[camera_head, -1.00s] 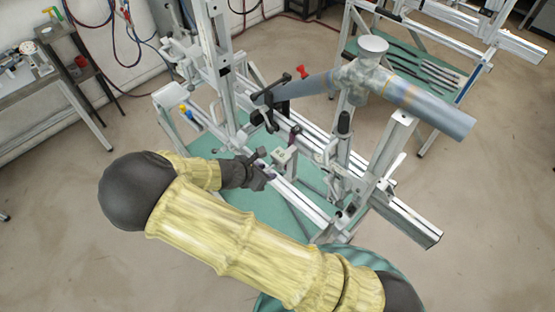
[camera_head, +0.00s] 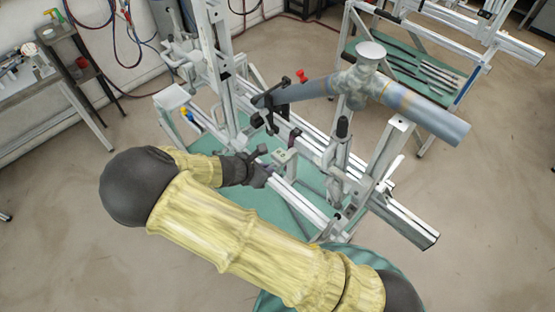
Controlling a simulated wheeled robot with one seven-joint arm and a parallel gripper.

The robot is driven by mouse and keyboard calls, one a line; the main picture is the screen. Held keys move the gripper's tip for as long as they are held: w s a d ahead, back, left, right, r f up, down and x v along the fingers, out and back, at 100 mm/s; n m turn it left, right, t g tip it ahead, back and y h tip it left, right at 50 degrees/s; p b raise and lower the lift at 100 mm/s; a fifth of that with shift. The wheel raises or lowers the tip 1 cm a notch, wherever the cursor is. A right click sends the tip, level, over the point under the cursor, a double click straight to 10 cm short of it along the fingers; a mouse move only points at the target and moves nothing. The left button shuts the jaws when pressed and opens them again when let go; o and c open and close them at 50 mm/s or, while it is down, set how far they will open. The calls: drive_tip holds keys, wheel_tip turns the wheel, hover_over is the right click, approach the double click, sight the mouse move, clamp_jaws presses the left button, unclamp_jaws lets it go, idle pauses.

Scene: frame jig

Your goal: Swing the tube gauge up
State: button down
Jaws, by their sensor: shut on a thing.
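The blue-grey tube (camera_head: 425,112) with its thick cast joint lies across the top of the metal frame jig (camera_head: 312,205). A black bracket (camera_head: 270,108) stands at the tube's left end. My gripper (camera_head: 263,168) is low on the jig's near side, at the near rail, well below the tube. It is shut on a small part, which I take to be the tube gauge; fingers and wrist mostly hide it. A small light block (camera_head: 286,157) on the rail sits just right of my gripper.
Upright posts (camera_head: 338,160) and a rail end (camera_head: 410,225) stand right of my gripper. A second frame stand with a green tray (camera_head: 405,65) is at the back right. A workbench (camera_head: 45,95) is at the left. The floor at the right is clear.

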sight(279, 156)
drive_tip(key=shift+r, duration=0.1)
drive_tip(key=shift+w+d+r+p, duration=0.1)
drive_tip(key=shift+w+r+p, duration=0.1)
drive_tip(key=shift+r+p, duration=0.3)
drive_tip(key=shift+w+d+r+p, duration=0.1)
drive_tip(key=shift+w+r+p, duration=0.1)
drive_tip(key=shift+r+p, duration=0.3)
drive_tip(key=shift+r, duration=0.15)
drive_tip(key=shift+w+d+r, duration=0.1)
drive_tip(key=shift+w+r, duration=0.05)
drive_tip(key=shift+r, duration=0.3)
drive_tip(key=shift+w+d+r+p, duration=0.3)
drive_tip(key=shift+r+p, duration=0.25)
drive_tip(key=shift+w+d+r+p, duration=0.2)
drive_tip(key=shift+r+p, duration=0.1)
drive_tip(key=shift+r, duration=0.15)
drive_tip(key=shift+w+d+r+p, duration=0.3)
drive_tip(key=shift+w+r, duration=0.05)
drive_tip(key=shift+w, duration=0.05)
drive_tip(key=shift+r, duration=0.1)
